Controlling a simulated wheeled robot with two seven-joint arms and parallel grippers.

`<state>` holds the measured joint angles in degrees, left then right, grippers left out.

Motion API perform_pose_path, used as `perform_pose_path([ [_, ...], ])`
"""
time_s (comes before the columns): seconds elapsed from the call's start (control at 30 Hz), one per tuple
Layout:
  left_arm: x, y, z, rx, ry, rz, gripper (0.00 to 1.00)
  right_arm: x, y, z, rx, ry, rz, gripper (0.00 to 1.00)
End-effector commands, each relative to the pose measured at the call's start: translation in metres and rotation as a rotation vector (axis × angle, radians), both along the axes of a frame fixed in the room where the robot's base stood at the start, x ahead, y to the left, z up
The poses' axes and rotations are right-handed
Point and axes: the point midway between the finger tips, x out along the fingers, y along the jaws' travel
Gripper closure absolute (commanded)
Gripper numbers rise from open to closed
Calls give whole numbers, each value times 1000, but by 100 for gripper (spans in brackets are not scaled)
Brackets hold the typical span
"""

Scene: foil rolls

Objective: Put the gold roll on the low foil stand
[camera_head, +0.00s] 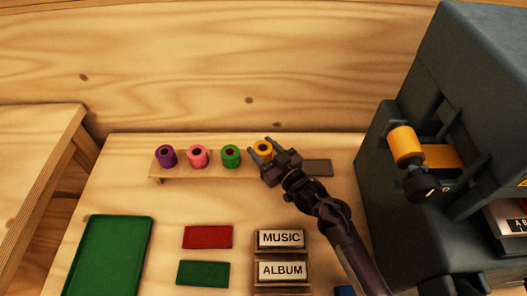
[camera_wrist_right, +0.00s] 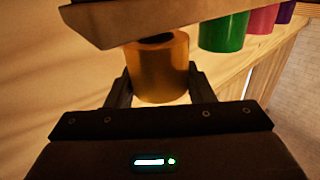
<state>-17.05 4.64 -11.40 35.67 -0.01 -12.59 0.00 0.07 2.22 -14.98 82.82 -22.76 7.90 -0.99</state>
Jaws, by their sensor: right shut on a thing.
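The gold roll (camera_head: 263,148) is at the right end of a row of rolls in the head view. My right gripper (camera_head: 264,154) is shut on it, one finger on each side. In the right wrist view the gold roll (camera_wrist_right: 160,70) shows between the two fingers (camera_wrist_right: 160,90), with a pale edge across its end. I cannot tell whether it still touches the wooden rack (camera_head: 200,171). No low foil stand can be picked out for certain. My left gripper is not in view.
Purple (camera_head: 166,156), pink (camera_head: 197,156) and green (camera_head: 231,156) rolls stand on the rack. A dark machine (camera_head: 455,60) at right carries another orange-gold roll (camera_head: 405,145). A green tray (camera_head: 115,255), red plate (camera_head: 208,237) and MUSIC and ALBUM blocks (camera_head: 281,254) lie in front.

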Motion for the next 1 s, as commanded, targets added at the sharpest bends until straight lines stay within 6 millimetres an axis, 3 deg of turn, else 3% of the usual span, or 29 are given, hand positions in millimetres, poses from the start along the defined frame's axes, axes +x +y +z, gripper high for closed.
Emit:
perform_pose_path([
  [0.13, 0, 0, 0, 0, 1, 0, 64, 0, 0, -14, 1, -2, 0, 77],
  [0.5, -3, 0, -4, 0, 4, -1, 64, 0, 0, -19, 1, -2, 0, 77],
  [0.53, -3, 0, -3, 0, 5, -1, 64, 0, 0, -18, 1, -1, 0, 49],
  [0.67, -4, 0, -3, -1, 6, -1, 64, 0, 0, -18, 0, 0, 0, 32],
  [1.0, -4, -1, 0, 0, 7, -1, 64, 0, 0, -13, 1, -1, 0, 30],
])
